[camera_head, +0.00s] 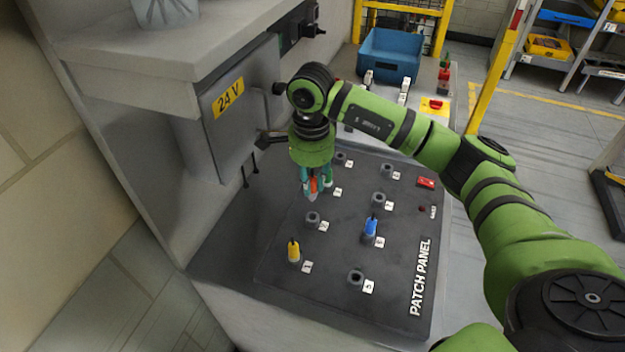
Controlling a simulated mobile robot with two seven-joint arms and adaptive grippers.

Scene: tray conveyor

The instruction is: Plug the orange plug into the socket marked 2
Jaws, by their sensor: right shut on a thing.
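My right gripper (312,187) points down over the upper left part of the dark patch panel (400,290). It is shut on the orange plug (314,184), which shows only as a small orange patch between the fingers. Below and a little right of the gripper is an empty grey socket (313,219) with a white label (323,226); its number is too small to read surely. Another label (337,192) is beside the gripper, its socket hidden. Whether the plug touches anything is unclear. My left gripper is out of view.
A yellow plug (293,251) and a blue plug (370,228) stand upright in the panel. Other sockets (356,276) look empty. A blue bin (390,56) stands behind. A red part (426,182) is on the panel's right side.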

